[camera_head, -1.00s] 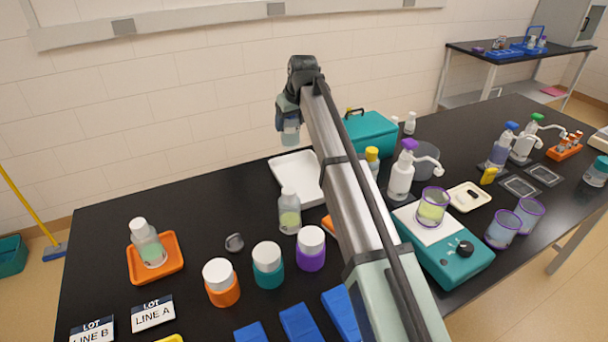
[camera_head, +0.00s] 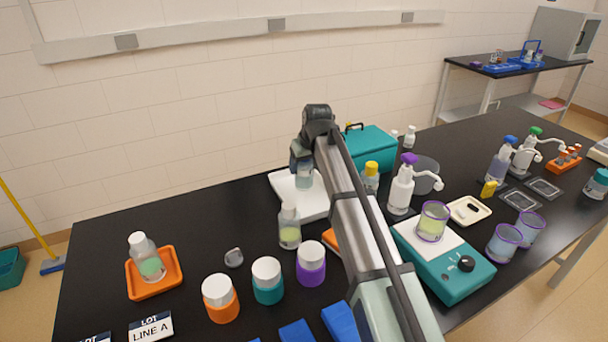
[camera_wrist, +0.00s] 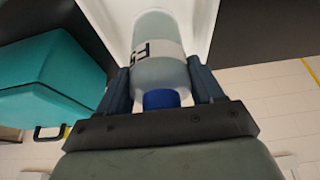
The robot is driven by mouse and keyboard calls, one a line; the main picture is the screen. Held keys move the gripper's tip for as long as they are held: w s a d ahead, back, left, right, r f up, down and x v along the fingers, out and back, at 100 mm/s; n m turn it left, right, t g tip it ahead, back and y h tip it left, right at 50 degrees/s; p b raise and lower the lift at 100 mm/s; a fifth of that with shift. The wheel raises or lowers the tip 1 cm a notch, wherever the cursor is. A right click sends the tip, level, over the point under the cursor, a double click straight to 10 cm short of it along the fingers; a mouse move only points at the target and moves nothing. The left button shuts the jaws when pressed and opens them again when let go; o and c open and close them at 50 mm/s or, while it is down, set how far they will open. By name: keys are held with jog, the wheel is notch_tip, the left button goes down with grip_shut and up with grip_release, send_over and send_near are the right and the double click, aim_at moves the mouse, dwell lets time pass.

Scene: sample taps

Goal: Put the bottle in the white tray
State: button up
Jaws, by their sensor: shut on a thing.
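My gripper (camera_wrist: 160,98) is shut on a clear bottle (camera_wrist: 157,68) with a blue cap and a pale label, seen close in the wrist view. In the head view the held bottle (camera_head: 304,178) hangs below my gripper (camera_head: 303,163), in front of or over the white tray (camera_head: 312,209). The white tray also shows behind the bottle in the wrist view (camera_wrist: 200,22). I cannot tell whether the bottle touches the tray floor. My arm hides the tray's right part in the head view.
A bottle with pale green liquid (camera_head: 289,228) stands just in front of the tray. A teal box (camera_head: 370,148) stands right of it. An orange tray (camera_head: 154,274) holds another bottle. White-capped jars (camera_head: 267,282) stand at the front. The table left of the white tray is clear.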

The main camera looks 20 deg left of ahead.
aim_at(304, 174)
jog(key=shift+f, duration=1.85)
jog(key=shift+f, duration=0.15)
jog(key=o, duration=1.2)
jog(key=shift+o, duration=0.2)
jog(key=v, duration=1.2)
jog(key=shift+r, duration=0.2)
